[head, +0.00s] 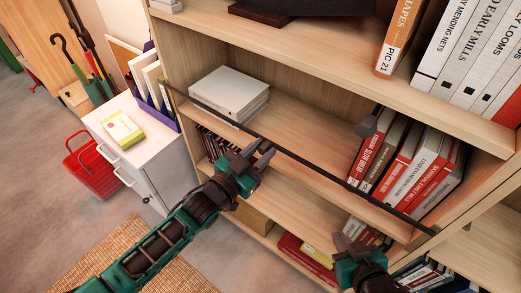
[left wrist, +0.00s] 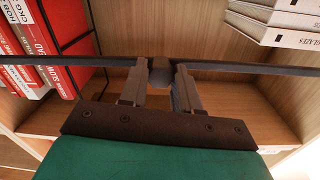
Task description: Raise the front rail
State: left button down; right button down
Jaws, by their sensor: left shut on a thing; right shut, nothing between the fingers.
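The front rail (head: 320,171) is a thin dark bar running slantwise across the front of the bookcase's middle opening, from upper left to lower right. In the left wrist view the rail (left wrist: 240,68) crosses the picture level at the fingertips. My left gripper (head: 266,149) is at the rail's middle. In the left wrist view its fingers (left wrist: 160,78) are shut on a small dark rounded part of the rail. My right gripper (head: 347,245) is shut and empty, low in front of the lower shelf and apart from the rail.
Red and white books (head: 415,170) lean at the shelf's right, beside a dark bookend (head: 369,122). A stack of white books (head: 230,92) lies at its left. A white cabinet (head: 140,140) and red basket (head: 92,168) stand left. Floor at lower left is open beside a woven mat (head: 120,250).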

pick_arm(q)
jog(key=shift+w+r, duration=0.1)
jog(key=shift+r, duration=0.25)
jog(key=c, duration=1.2)
grip_release()
jog(key=o, duration=0.4)
jog(key=shift+f, duration=0.1)
jog(key=shift+s+a, duration=0.1)
jog(key=shift+s, duration=0.1)
jog(key=v, duration=1.2)
jog(key=shift+s+a+p, duration=0.2)
jog(key=shift+s+p, duration=0.05)
jog(key=shift+p, duration=0.15)
